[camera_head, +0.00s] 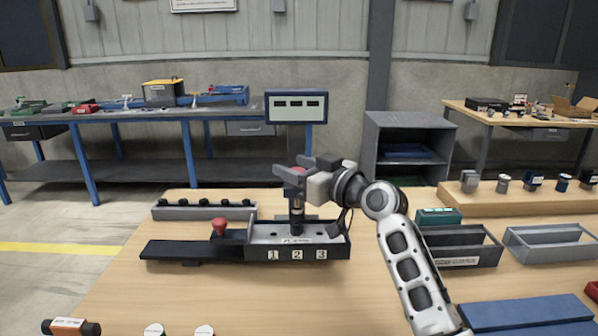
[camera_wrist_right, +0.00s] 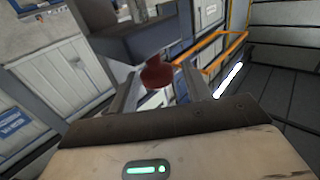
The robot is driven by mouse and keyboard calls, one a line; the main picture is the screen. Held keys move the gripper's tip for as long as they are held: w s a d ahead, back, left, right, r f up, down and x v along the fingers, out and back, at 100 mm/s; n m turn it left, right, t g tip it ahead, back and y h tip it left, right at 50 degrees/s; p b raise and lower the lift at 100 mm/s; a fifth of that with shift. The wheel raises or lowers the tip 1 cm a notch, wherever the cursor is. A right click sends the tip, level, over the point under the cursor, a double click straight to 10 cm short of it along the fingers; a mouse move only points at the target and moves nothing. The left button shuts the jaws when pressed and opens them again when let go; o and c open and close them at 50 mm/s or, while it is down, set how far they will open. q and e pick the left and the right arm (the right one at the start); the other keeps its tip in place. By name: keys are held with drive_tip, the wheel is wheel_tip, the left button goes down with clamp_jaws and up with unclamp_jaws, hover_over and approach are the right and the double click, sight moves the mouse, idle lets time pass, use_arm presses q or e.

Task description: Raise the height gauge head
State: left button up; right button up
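The height gauge stands on the table, with a display (camera_head: 296,107) on top of a dark column and a base (camera_head: 297,254) marked 1, 2, 3. Its head (camera_head: 297,208) is low on the column, with a dark tip above the base. My right gripper (camera_head: 289,171) is at the head from the right and partly hides it. In the right wrist view, a dark red knob (camera_wrist_right: 157,73) hangs under a grey block (camera_wrist_right: 140,38), between my right fingers (camera_wrist_right: 159,84). Gaps show beside the knob, so the fingers look open around it. My left gripper is not in view.
A red knob (camera_head: 219,227) stands on the black slide left of the base. A grey rack (camera_head: 205,212) lies behind it. Grey bins (camera_head: 462,247) and a blue mat (camera_head: 527,313) are at the right. The table front is mostly clear.

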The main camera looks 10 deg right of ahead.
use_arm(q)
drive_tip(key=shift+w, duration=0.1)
use_arm(e)
drive_tip(key=shift+f, duration=0.15)
drive_tip(key=shift+s+d+f, duration=0.1)
drive_tip(key=shift+s+d, duration=0.25)
drive_tip(key=shift+s, duration=0.05)
use_arm(q)
drive_tip(key=b, duration=0.1)
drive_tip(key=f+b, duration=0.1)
drive_tip(key=b, duration=0.1)
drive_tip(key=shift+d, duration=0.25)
use_arm(e)
drive_tip(key=v, duration=1.5)
drive_tip(key=shift+r, duration=0.25)
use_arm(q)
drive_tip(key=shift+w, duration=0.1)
